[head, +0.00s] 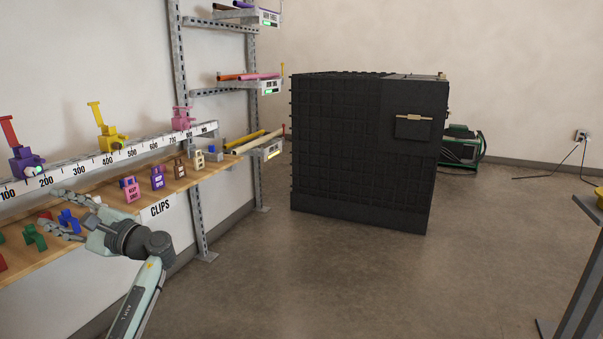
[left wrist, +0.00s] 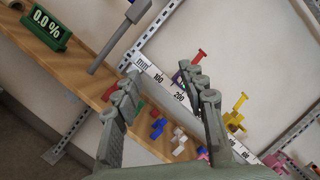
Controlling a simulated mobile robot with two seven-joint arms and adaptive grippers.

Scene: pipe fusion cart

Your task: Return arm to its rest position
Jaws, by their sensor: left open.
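My left gripper (head: 66,212) is in front of the wooden clip shelf at the left of the head view, with its arm coming up from below. Its fingers are spread apart with nothing between them, and they also show in the left wrist view (left wrist: 165,95). Beside it on the shelf (head: 190,178) are a blue clip (head: 68,220) and a green clip (head: 34,237). I cannot tell from these views whether the fingers touch the shelf or clips. My right gripper is in neither view.
A numbered ruler rail (head: 130,151) carries purple (head: 27,163), yellow (head: 110,138) and pink (head: 182,118) clamps above the shelf. A metal rack upright (head: 188,130) stands right of my arm. A large black crate (head: 345,140) stands beyond. The middle floor is clear.

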